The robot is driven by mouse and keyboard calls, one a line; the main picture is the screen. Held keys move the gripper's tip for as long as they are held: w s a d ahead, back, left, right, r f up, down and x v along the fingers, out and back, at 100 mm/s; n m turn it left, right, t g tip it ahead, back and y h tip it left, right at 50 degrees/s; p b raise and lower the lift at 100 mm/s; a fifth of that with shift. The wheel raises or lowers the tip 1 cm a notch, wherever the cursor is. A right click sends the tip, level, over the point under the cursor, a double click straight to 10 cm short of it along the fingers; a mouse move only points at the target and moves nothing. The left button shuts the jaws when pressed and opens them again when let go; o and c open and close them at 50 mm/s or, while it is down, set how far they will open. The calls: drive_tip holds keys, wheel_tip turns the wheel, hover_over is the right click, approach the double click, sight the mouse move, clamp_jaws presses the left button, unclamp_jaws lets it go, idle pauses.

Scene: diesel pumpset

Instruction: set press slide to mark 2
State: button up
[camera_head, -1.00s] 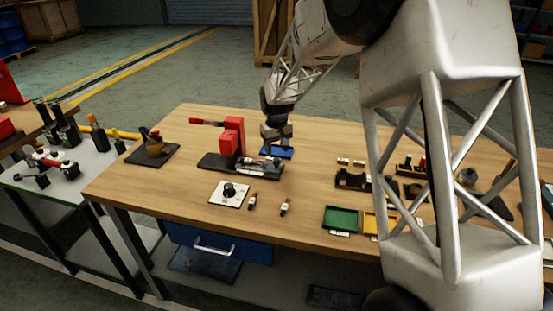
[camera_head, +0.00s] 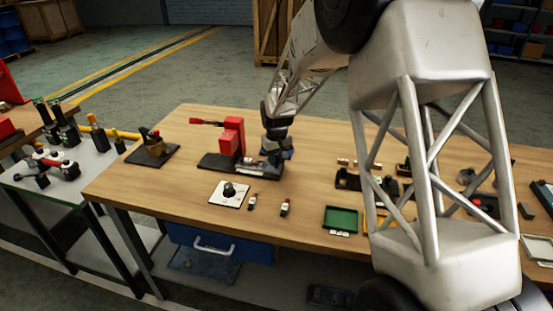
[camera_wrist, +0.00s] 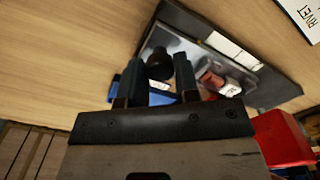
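The press is red (camera_head: 232,136) on a long dark base (camera_head: 218,163). In the wrist view its base (camera_wrist: 262,85) carries a shiny slide plate (camera_wrist: 190,45), white label strips (camera_wrist: 234,48) and a red-brown part. A round black knob (camera_wrist: 160,62) stands at the near end of the slide. My gripper (camera_wrist: 158,68) is open, with one finger on each side of the knob. I cannot tell whether either finger touches it. In the head view my gripper (camera_head: 274,150) is low at the right end of the press base. The slide's mark numbers are not readable.
A blue object (camera_head: 288,154) lies close behind my gripper. A white plate with a black knob (camera_head: 229,194) and two small dark-and-white pieces lie in front of the press. A green tray (camera_head: 341,220) sits to the right. The table's left front is clear.

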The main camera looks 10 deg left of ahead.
sight(258, 162)
clamp_jaws()
drive_tip(key=shift+a, duration=3.45)
drive_tip(key=o, duration=0.6)
unclamp_jaws()
drive_tip(key=shift+c, duration=0.2)
drive_tip(key=shift+r, duration=0.2)
wheel_tip(258, 162, up, 8)
drive_tip(key=shift+f, duration=0.25)
